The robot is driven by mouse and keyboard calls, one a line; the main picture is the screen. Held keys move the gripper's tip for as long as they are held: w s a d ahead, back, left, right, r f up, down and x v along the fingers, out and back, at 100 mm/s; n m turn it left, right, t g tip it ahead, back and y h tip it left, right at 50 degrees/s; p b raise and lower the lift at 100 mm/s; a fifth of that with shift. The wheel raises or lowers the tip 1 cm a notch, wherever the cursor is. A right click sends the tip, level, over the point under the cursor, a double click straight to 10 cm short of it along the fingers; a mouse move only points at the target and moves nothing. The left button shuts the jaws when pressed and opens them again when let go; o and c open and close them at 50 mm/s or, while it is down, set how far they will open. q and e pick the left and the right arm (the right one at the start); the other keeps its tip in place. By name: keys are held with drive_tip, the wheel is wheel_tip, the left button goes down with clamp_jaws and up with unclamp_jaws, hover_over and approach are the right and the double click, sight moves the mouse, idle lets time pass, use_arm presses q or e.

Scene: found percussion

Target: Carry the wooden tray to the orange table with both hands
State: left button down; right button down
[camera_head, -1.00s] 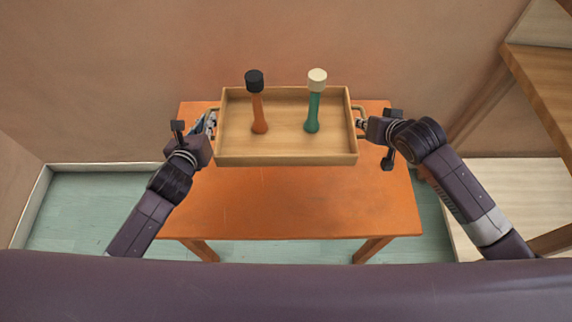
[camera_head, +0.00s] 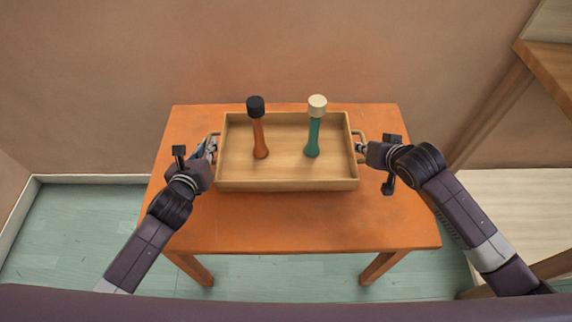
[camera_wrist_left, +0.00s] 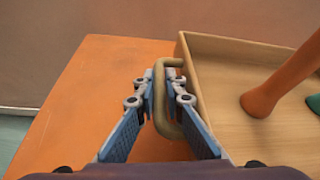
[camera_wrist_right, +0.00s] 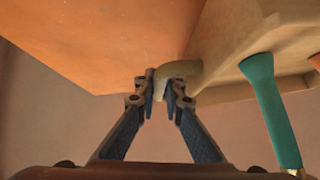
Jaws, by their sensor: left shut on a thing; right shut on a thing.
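The wooden tray (camera_head: 287,184) is over the orange table (camera_head: 300,235), level in the head view; I cannot tell whether it touches the tabletop. My left gripper (camera_head: 210,148) is shut on the tray's left handle, which shows between the fingers in the left wrist view (camera_wrist_left: 160,85). My right gripper (camera_head: 362,148) is shut on the right handle, seen in the right wrist view (camera_wrist_right: 170,80). Two objects stand upright in the tray: an orange one with a black top (camera_head: 260,135) and a green one with a cream top (camera_head: 313,135).
A wall (camera_head: 280,50) rises behind the orange table. A wooden piece of furniture (camera_head: 550,70) stands at the right. Bare tabletop shows in front of the tray and at both sides.

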sight(359, 165)
use_arm(q)
drive_tip(key=shift+f, duration=0.1)
use_arm(e)
drive_tip(key=shift+d+f, duration=0.1)
drive_tip(key=shift+f, duration=0.05)
